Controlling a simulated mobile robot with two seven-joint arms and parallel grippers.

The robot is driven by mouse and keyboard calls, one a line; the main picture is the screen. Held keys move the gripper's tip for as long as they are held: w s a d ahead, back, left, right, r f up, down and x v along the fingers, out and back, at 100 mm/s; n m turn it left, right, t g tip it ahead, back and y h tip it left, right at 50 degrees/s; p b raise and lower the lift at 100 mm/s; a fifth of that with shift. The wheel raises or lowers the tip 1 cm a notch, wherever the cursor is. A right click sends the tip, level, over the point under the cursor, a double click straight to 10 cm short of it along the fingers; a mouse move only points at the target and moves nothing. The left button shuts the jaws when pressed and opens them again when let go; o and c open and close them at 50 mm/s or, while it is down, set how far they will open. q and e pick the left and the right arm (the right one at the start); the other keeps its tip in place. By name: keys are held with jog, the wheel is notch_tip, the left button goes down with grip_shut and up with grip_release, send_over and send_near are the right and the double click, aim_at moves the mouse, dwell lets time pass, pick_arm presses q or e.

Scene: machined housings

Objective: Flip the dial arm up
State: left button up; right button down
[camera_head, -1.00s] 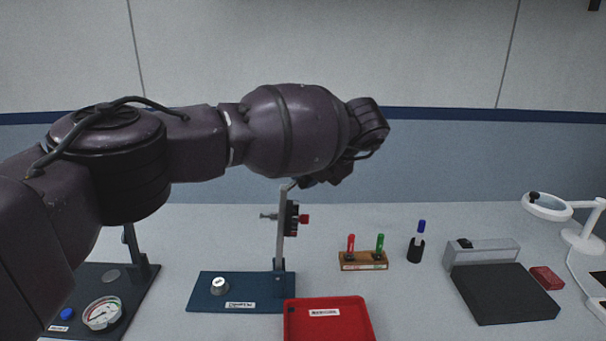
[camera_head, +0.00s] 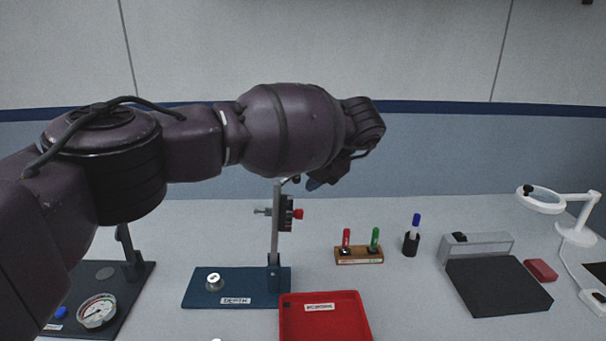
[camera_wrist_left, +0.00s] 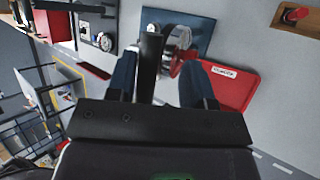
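The dial arm (camera_head: 275,222) is a grey upright bar hinged at the right end of a blue base plate (camera_head: 200,292) labelled DEPTH. It stands about vertical, with a dial block with a red knob (camera_head: 298,213) on it. My left gripper (camera_head: 316,184) is at the bar's top, partly hidden behind my wrist. In the left wrist view, my left gripper's (camera_wrist_left: 158,60) two blue fingers are apart, with the dark bar (camera_wrist_left: 148,70) showing between them. I cannot tell whether they touch it. My right gripper is not in view.
A red tray (camera_head: 345,334) lies just in front of the base. A gauge fixture (camera_head: 128,296) stands at left. A marker rack (camera_head: 359,261), a black cup (camera_head: 411,246), a dark pad (camera_head: 497,290) and a magnifier lamp (camera_head: 575,236) are at right.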

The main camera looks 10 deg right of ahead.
pick_arm(q)
jog(key=shift+r, duration=0.1)
jog(key=v, duration=1)
jog(key=shift+s+d+r, duration=0.2)
jog(key=shift+d, duration=0.05)
dwell(0.3)
